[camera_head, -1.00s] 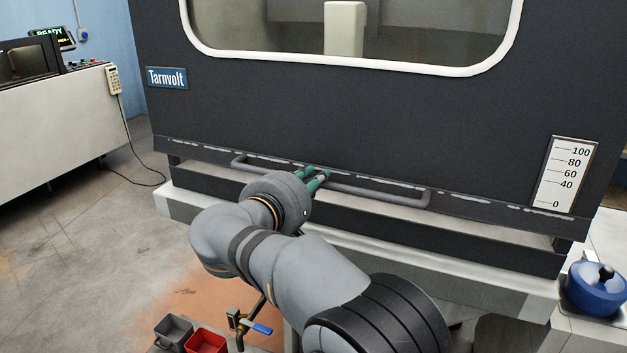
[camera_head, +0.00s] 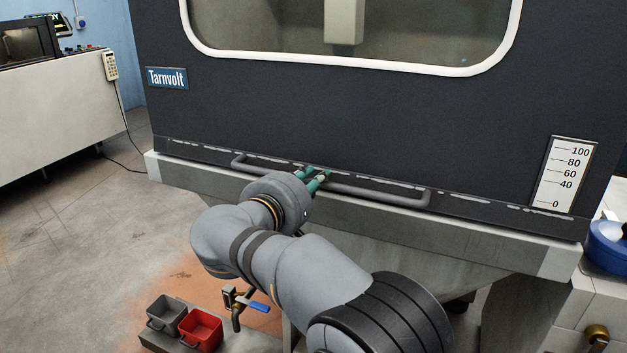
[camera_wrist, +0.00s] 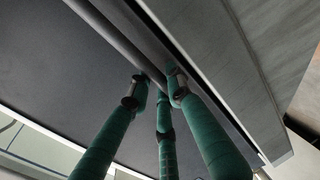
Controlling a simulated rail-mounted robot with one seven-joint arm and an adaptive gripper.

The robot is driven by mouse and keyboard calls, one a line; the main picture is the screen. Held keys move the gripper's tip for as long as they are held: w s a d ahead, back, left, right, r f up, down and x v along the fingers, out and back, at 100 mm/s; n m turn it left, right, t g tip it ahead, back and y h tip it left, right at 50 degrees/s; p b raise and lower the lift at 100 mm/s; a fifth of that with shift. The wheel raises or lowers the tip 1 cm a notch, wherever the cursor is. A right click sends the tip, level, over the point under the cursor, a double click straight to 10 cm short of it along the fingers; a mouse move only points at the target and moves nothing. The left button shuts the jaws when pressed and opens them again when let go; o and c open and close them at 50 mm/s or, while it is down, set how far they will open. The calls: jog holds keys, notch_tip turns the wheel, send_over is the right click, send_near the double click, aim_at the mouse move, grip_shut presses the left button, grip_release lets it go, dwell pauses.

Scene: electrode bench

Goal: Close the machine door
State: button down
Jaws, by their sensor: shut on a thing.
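The machine door (camera_head: 350,110) is a large dark panel with a white-framed window and a "Tarnvolt" label. A grey horizontal bar handle (camera_head: 380,193) runs along its lower edge. My gripper (camera_head: 316,177) has green fingers and is shut on the handle near its middle. In the wrist view, the gripper's fingers (camera_wrist: 160,92) close around the handle bar (camera_wrist: 112,38), with the dark door panel (camera_wrist: 60,70) behind. The door's lower edge sits right at the top of the pale machine sill (camera_head: 400,230), with no dark gap showing between them from the head view.
A blue pot (camera_head: 606,246) stands at the right. A grey bin (camera_head: 166,316) and a red bin (camera_head: 200,328) are low at the front left, beside a valve with a blue lever (camera_head: 259,307). A white bench (camera_head: 60,115) stands at the left. The floor between is open.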

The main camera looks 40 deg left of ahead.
jog(key=c, duration=1.6)
grip_release()
jog(key=shift+s+f, duration=0.1)
jog(key=shift+f, duration=0.35)
jog(key=shift+c, duration=0.2)
jog(key=shift+r, duration=0.1)
jog(key=v, duration=1.2)
jog(key=shift+r, duration=0.1)
jog(key=x, duration=1.2)
jog(key=shift+r+p, duration=0.85)
jog(key=shift+r, duration=0.05)
